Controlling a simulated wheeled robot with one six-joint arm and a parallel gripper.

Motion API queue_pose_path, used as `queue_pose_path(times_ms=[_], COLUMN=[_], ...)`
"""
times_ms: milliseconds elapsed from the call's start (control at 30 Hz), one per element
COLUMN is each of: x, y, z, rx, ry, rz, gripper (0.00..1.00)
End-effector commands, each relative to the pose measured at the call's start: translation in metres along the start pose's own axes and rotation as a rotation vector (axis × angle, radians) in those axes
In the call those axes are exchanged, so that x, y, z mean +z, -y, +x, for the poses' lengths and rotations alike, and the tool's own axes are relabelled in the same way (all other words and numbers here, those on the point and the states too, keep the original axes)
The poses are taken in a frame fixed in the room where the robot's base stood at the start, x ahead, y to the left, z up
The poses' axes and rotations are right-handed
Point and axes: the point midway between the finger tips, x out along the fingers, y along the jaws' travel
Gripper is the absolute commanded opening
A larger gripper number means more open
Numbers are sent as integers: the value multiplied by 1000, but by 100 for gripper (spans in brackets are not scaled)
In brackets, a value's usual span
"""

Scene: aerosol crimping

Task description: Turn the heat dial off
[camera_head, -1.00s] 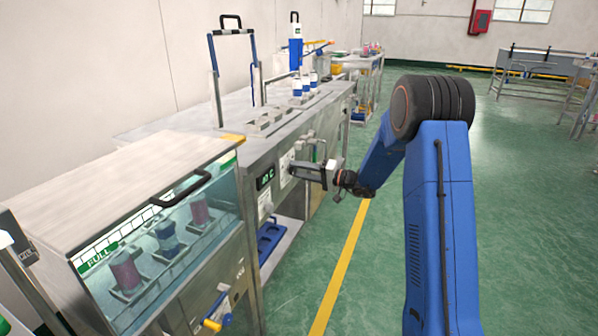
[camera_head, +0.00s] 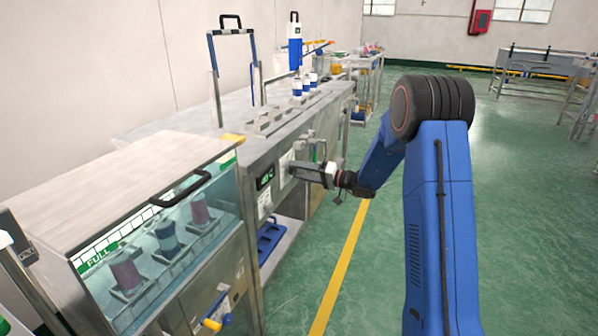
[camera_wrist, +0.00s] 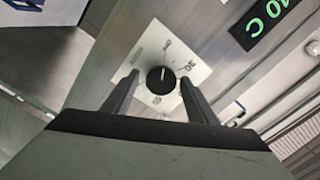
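The heat dial is a round black knob (camera_wrist: 161,79) with a white pointer line, on a white square scale plate (camera_wrist: 147,47) with printed marks, in the wrist view. My gripper (camera_wrist: 155,82) is open, with one finger on each side of the knob and a gap on both sides. In the head view my gripper (camera_head: 300,170) reaches the front panel of the steel bench (camera_head: 262,150) and hides the knob there. A green digital display (camera_wrist: 268,20) next to the plate reads what looks like "40 C"; it also shows in the head view (camera_head: 265,178).
A glass-fronted tank (camera_head: 160,235) with several cans inside stands at the left, with a black handle (camera_head: 182,190) on top. A blue tray (camera_head: 270,237) lies on the lower shelf.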

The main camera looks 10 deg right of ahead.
Motion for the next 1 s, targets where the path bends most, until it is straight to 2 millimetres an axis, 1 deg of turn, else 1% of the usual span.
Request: queue_pose_path(times_ms=[300,367,467,567,1000], x=[-1,-2,-2,-2,-2], y=[1,1,1,1,0], z=[0,-3,-12,-28,-116], rx=[-2,-2,-1,0,0], ry=[-1,-2,-3,-4,-5], rz=[-1,-1,-1,0,0], gripper=[55,55,55,55,55])
